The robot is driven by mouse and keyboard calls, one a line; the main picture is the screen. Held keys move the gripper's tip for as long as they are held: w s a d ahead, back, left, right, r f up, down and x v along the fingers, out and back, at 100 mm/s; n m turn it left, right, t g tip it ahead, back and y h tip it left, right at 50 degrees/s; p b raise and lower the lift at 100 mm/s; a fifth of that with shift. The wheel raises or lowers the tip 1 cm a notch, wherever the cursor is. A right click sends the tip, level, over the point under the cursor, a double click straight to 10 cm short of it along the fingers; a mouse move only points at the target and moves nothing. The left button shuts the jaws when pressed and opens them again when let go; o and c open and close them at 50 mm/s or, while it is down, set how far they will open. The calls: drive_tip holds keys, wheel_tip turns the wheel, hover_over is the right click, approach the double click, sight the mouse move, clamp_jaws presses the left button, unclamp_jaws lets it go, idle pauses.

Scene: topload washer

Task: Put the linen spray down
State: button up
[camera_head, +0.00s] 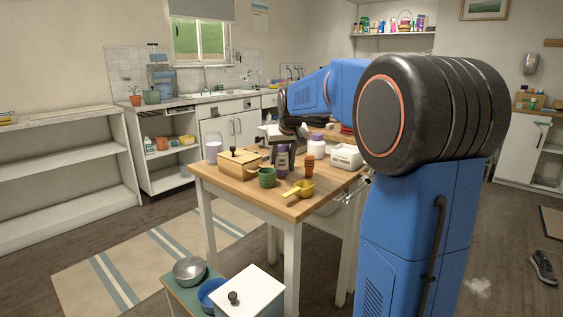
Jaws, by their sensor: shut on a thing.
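My gripper (285,142) is shut on a small dark bottle with a pale purple label (282,161), which I take to be the linen spray. The bottle is upright over the middle of the wooden table (237,190). Its top is hidden between my fingers. I cannot tell whether its base touches the tabletop.
Close around it are a tan box with a black knob (240,163), a green cup (267,177), a yellow scoop (299,190), stacked terracotta pots (308,166), a purple-capped white bottle (317,145) and a white tub (346,156). The table's front left corner is bare.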

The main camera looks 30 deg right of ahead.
drive_tip(key=shift+f, duration=0.65)
drive_tip(key=o, duration=1.2)
drive_tip(key=shift+f, duration=0.15)
drive_tip(key=v, duration=1.2)
